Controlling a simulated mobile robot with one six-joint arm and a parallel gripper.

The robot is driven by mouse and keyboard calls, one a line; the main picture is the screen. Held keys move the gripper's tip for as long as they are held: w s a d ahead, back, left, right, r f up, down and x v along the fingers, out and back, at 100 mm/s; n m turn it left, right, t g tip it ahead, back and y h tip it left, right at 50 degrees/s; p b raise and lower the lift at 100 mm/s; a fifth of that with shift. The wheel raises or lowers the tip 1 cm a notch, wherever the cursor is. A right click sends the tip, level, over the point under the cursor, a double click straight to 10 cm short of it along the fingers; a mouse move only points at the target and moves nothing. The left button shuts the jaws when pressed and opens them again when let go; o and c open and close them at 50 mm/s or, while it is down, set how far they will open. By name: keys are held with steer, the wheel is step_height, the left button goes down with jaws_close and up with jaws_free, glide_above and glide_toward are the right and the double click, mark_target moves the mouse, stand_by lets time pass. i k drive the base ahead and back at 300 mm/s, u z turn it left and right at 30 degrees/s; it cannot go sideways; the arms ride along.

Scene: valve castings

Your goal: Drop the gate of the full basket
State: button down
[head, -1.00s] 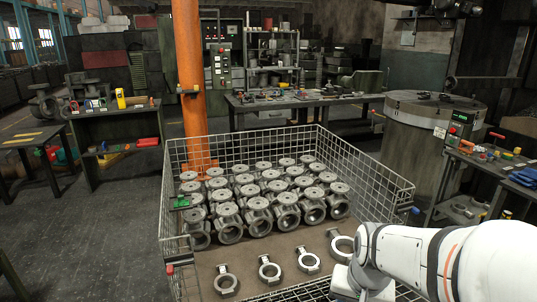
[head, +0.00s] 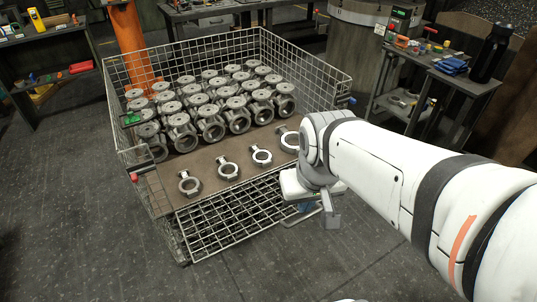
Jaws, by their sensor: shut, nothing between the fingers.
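The full wire basket (head: 205,47) stands in the middle of the head view, packed with rows of grey valve castings (head: 210,108). Several ring-shaped castings (head: 229,170) lie on its brown floor near the front. The basket's front is open above the floor. Its mesh gate (head: 235,220) is folded down, sloping outward below the front edge. My gripper (head: 332,217) is shut and empty at the gate's right end, near the front right corner. I cannot tell whether it touches the gate. My wrist hides part of that corner.
A red-tipped part (head: 134,178) is at the basket's front left and a blue-tipped one (head: 351,100) at its right. An orange post (head: 128,40) stands behind. A side table (head: 470,85) with tools is at right. The floor in front is clear.

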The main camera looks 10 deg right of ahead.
mark_target(321, 208)
steer(key=z, duration=0.1)
steer(key=k, duration=0.25)
steer(key=u, duration=0.8)
steer(key=i, duration=0.6)
steer(key=z, duration=0.75)
